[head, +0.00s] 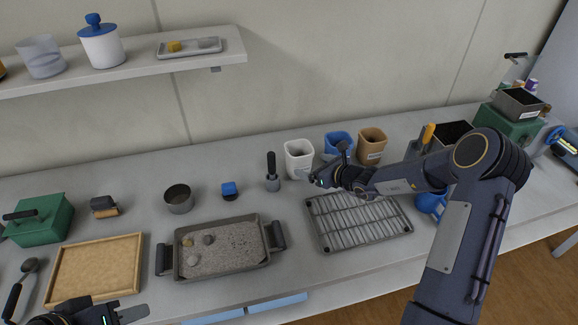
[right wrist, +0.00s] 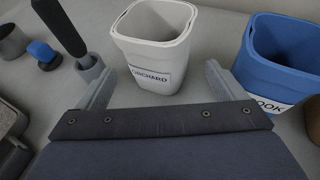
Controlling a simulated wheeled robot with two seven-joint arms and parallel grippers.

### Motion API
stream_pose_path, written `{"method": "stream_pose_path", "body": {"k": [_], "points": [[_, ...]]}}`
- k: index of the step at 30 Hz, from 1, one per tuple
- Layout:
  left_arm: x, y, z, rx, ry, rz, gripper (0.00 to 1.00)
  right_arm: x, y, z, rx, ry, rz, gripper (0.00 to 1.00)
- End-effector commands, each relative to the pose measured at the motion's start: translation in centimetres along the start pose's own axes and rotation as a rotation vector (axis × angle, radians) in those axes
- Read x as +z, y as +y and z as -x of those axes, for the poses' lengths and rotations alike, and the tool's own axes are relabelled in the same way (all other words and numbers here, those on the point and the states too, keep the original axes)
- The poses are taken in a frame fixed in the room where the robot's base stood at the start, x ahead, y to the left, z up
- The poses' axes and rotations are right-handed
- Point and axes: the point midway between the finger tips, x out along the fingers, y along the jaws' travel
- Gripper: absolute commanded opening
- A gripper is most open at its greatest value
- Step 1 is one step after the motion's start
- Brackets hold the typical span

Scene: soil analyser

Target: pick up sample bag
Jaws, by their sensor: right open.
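A white open-topped sample bag (head: 299,159) labelled ORCHARD stands upright on the bench; it also shows in the right wrist view (right wrist: 153,40). A blue bag (head: 338,143) and a brown bag (head: 371,146) stand to its right. The blue one's label is partly cut off in the right wrist view (right wrist: 285,55). My right gripper (head: 322,170) is open and empty, just in front of the white bag. In the right wrist view, the bag stands ahead, between the lines of the two fingers. My left gripper (head: 122,314) is at the bottom left, partly cut off.
A dark-handled tool (head: 272,172) stands close to the left of the white bag. A wire rack (head: 360,222) lies below my right arm. A tray of soil (head: 222,248), a metal cup (head: 179,199) and a wooden-framed tray (head: 97,270) are further left. A shelf (head: 125,73) hangs above.

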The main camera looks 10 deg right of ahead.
Motion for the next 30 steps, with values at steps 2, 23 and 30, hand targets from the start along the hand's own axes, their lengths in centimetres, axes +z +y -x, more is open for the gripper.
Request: {"method": "stream_pose_path", "body": {"k": [2, 23, 30], "points": [[0.0, 0.0, 0.1, 0.000, 0.000, 0.000, 0.36, -0.5, -0.2, -0.6, -0.007, 0.004, -0.025, 0.90], [-1.1, 1.0, 2.2, 0.000, 0.000, 0.000, 0.36, -1.1, 0.2, -8.1, -0.006, 0.004, -0.023, 0.90], [-1.1, 1.0, 2.2, 0.000, 0.000, 0.000, 0.36, -1.1, 0.2, -8.1, -0.006, 0.004, -0.023, 0.82]]}}
